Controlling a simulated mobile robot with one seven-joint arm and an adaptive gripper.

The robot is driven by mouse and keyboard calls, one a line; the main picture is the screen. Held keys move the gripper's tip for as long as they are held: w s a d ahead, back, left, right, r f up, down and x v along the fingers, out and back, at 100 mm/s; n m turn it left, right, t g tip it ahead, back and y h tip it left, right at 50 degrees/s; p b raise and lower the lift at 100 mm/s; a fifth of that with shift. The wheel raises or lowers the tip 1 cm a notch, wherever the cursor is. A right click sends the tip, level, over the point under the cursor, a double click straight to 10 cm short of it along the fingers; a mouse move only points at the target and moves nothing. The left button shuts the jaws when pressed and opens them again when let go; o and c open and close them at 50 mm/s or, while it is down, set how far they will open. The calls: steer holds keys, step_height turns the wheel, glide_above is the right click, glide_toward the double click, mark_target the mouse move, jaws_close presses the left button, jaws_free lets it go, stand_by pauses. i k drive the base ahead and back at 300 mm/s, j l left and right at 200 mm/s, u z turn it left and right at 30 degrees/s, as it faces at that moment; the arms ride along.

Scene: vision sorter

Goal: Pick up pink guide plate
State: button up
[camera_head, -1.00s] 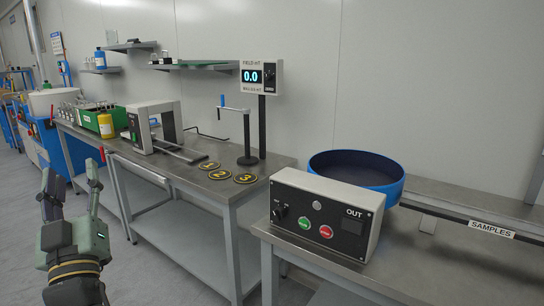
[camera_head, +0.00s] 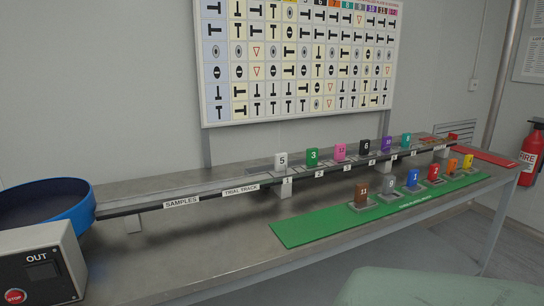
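The pink guide plate (camera_head: 340,151) stands upright on the raised rail behind the green mat. It seems to bear the number 12. A green plate (camera_head: 312,156) stands to its left and a black plate (camera_head: 366,147) to its right, with small gaps between. My gripper is not in view now. A pale green rounded part, likely of my own arm, fills the bottom right.
A white plate (camera_head: 281,161), a purple plate (camera_head: 387,143) and a teal plate (camera_head: 406,139) share the rail. Several coloured plates, including a brown one (camera_head: 361,194), stand on the green mat (camera_head: 310,232). A blue bowl (camera_head: 75,213) and control box (camera_head: 62,262) are left.

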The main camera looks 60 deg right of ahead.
mark_target(339, 158)
steer(key=z, duration=2.25)
